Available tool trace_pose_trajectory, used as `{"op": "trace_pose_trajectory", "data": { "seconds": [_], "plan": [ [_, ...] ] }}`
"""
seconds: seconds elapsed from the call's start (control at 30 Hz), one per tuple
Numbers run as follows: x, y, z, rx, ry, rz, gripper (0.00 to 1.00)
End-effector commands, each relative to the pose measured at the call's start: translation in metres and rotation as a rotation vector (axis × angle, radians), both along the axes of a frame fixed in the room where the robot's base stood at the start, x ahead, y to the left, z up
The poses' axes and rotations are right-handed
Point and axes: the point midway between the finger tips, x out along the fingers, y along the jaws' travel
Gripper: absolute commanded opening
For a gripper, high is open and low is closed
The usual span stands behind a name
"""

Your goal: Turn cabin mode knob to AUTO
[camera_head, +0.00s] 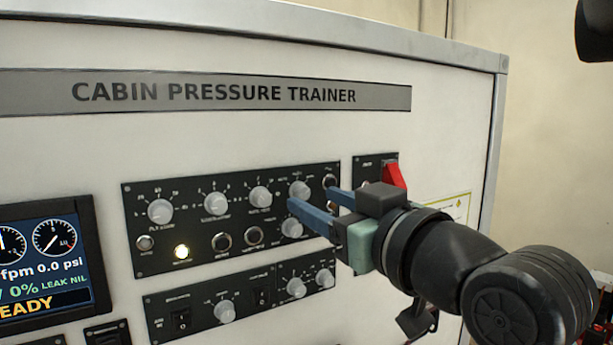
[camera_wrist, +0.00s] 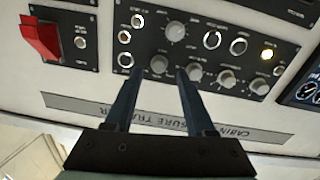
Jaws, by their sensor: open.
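The upper black panel (camera_head: 188,245) carries a row of grey knobs and one more knob below at its right. The row's rightmost knob (camera_head: 299,191) has marks around it that look like they include AUTO; the lettering is too small to confirm that this is the cabin mode knob. My gripper (camera_head: 310,199) is open in front of the panel's right end. In the wrist view, upside down, that knob (camera_wrist: 158,64) appears between the fingertips of my gripper (camera_wrist: 155,74). I see no contact with it. The lower knob (camera_head: 291,228) is partly beside a finger.
A red switch guard (camera_head: 394,175) stands out on a small panel at the right. A lit indicator (camera_head: 181,252) and round buttons sit below the knobs. A lower panel (camera_head: 158,318) has switches and knobs. A display (camera_head: 45,262) is at the left.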

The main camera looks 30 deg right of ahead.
Motion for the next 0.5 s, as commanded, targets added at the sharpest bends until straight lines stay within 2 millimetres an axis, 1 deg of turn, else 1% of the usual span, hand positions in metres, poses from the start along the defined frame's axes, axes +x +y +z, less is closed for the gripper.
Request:
{"op": "trace_pose_trajectory", "data": {
  "seconds": [0.03,0.1,0.2,0.33,0.5],
  "plan": [
    [0.008,-0.001,0.003,0.002,0.003,0.0,0.55],
    [0.017,-0.002,0.003,0.002,0.002,0.0,0.55],
    [0.025,-0.003,0.002,0.0,0.0,0.0,0.55],
    [0.03,-0.003,0.0,-0.001,0.001,-0.001,0.55],
    [0.031,-0.003,-0.001,-0.001,0.0,-0.001,0.55]
  ]
}}
